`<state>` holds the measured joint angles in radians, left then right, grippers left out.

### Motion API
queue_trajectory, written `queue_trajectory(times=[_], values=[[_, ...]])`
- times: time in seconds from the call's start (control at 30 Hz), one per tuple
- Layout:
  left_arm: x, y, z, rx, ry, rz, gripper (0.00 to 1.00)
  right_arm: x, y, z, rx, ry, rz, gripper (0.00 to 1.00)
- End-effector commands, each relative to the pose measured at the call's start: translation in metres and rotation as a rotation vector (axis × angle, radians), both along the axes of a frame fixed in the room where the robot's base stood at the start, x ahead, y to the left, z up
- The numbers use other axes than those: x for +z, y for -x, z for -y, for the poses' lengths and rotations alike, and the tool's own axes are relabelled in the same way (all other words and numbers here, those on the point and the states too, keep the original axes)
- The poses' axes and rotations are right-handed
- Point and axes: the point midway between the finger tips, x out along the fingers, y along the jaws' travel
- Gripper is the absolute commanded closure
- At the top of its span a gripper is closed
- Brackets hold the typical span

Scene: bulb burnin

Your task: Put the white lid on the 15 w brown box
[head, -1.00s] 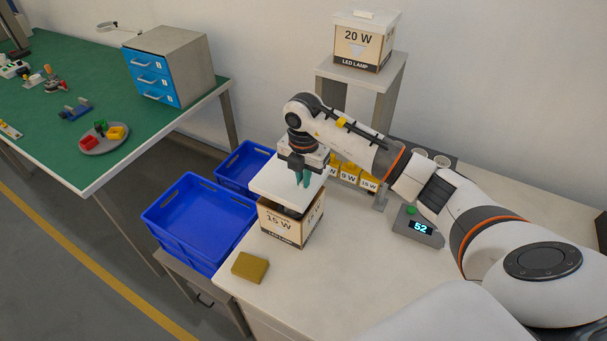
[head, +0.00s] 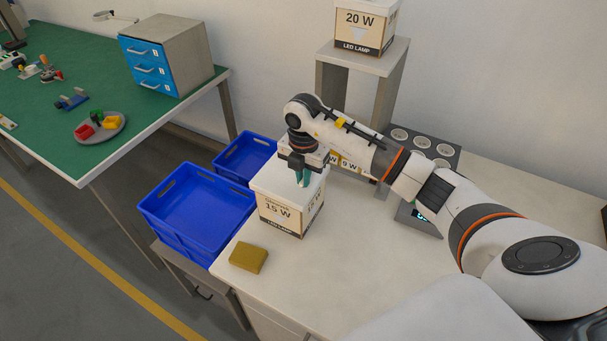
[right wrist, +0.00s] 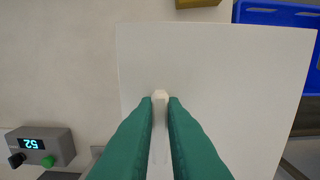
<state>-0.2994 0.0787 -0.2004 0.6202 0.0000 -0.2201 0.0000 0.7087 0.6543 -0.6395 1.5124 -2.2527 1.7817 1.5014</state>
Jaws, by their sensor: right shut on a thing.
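The 15 W brown box (head: 280,217) stands on the white table near its left edge. The white lid (head: 265,184) lies level on top of the box, its rim at the box's upper edge. In the right wrist view the lid (right wrist: 225,90) fills much of the picture. My right gripper (head: 302,182) points down over the lid and is shut on its small white knob (right wrist: 160,96), with the green fingertips on either side. The lid hides the inside of the box. My left gripper is not in view.
Blue crates (head: 197,205) stand left of the table. A mustard-coloured block (head: 248,258) lies in front of the box. A display device (right wrist: 40,147) is to the right, partly behind my arm. A 20 W box (head: 364,30) stands on a raised stand (head: 365,58).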

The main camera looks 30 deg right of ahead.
Motion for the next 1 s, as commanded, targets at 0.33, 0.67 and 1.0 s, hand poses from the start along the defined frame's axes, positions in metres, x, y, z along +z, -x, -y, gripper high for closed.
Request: queue_trajectory(times=[0.33,0.67,1.0], values=[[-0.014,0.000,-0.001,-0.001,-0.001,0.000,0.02,-0.020,0.000,0.000,0.000,0.000,0.000,1.00],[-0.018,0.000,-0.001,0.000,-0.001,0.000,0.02,-0.026,0.000,0.000,-0.001,-0.001,0.001,0.69],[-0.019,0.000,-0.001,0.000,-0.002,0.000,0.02,-0.025,0.000,0.000,0.000,-0.001,0.001,0.65]])
